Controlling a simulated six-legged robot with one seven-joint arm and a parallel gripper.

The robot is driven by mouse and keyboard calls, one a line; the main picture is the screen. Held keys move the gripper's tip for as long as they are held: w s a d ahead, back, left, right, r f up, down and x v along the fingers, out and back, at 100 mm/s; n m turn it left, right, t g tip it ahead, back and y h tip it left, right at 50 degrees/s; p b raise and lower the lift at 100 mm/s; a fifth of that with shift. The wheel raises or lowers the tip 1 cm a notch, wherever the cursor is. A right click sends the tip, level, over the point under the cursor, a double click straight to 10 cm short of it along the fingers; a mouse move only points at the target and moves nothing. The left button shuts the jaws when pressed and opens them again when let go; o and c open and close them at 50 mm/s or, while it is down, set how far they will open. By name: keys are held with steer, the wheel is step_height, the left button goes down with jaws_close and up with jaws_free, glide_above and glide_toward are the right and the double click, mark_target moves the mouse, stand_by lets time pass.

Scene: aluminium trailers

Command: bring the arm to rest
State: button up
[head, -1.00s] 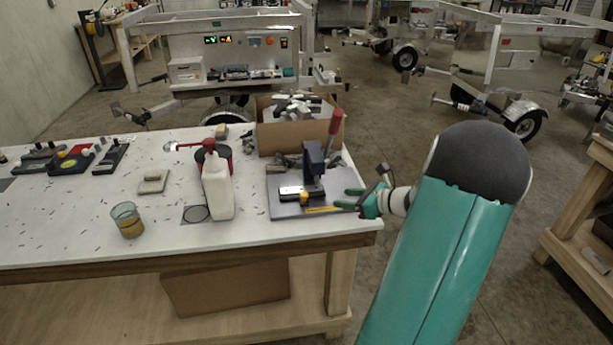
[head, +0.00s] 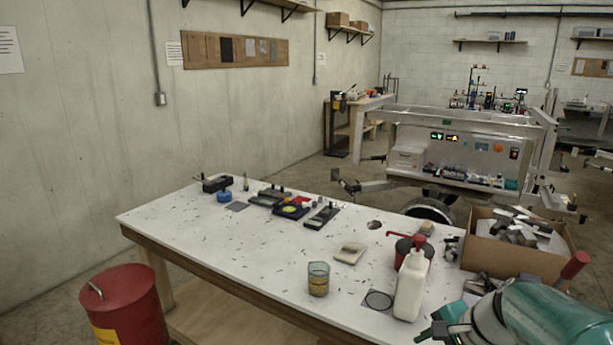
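My arm comes in at the lower right of the head view, a teal and grey link over the table's right end. My gripper (head: 428,325) is at its left end, low in the picture near the bottom edge. Its two teal fingers look apart, with nothing seen between them. It is in front of and to the right of the white bottle (head: 411,285), without visible contact. My arm hides most of the table's right corner, including the grey plate with the press.
The white table (head: 215,231) holds a glass with amber liquid (head: 318,280), a red can (head: 404,248) and several small tools. A cardboard box of metal parts (head: 493,258) stands by my arm. A red bin (head: 124,306) stands at the left. A trailer (head: 470,150) is behind.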

steer(key=s+a+r+n+t+h, duration=0.1)
steer(key=s+a+r+n+h, duration=0.3)
steer(key=s+a+n, duration=0.6)
steer(key=r+n, duration=0.1)
steer(key=n, duration=0.3)
steer(key=shift+a+r, duration=0.2)
steer(key=shift+a, duration=0.15)
steer(key=shift+s, duration=0.1)
